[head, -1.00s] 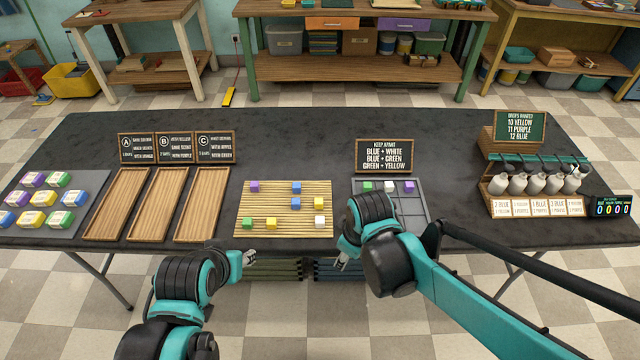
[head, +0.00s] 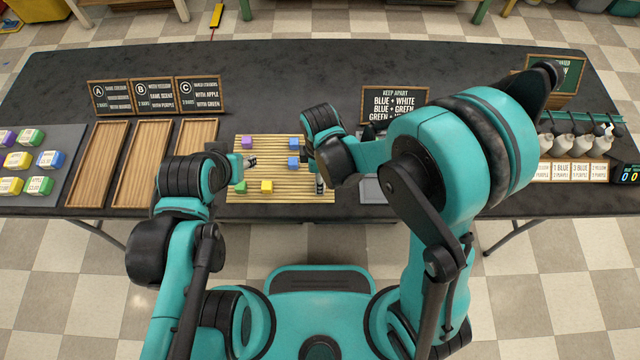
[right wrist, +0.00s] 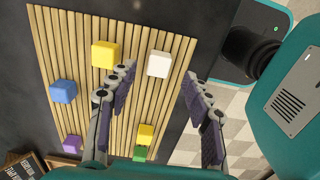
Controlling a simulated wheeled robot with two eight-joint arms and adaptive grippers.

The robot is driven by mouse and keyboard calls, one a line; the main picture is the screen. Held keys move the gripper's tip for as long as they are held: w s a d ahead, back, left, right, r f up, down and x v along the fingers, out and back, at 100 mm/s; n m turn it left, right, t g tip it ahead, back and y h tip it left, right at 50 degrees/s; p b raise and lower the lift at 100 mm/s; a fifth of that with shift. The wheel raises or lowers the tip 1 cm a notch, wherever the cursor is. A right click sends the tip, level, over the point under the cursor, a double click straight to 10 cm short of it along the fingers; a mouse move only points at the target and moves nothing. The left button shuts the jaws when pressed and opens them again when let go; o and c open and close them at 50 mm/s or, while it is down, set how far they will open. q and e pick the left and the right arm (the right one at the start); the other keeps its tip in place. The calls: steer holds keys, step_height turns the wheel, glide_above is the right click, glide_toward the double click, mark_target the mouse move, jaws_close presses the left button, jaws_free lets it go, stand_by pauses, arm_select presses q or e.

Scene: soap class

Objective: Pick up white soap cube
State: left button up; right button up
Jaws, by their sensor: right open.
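The white soap cube (right wrist: 158,64) sits on the slatted wooden mat (right wrist: 60,40), near its edge, in the right wrist view. My right gripper (right wrist: 160,75) is open and empty. Its fingertips lie either side of the white cube in that view, apart from it; the height gap is hard to judge. In the head view my right gripper (head: 319,184) points down over the right part of the mat and hides the white cube. My left gripper (head: 250,160) is over the left part of the mat, close to a purple cube (head: 247,142); its jaws are too small to read.
A yellow cube (right wrist: 105,54) stands beside the white one, close to a finger. Blue (right wrist: 63,91), green (right wrist: 140,152) and another yellow cube (right wrist: 146,132) are also on the mat. A grey tray (head: 369,190) right of the mat is mostly hidden by my right arm.

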step_height(320, 180, down, 4)
steer(key=shift+w+b, duration=0.1)
steer(key=shift+b, duration=0.8)
steer(key=shift+r, duration=0.1)
steer(key=c, duration=1)
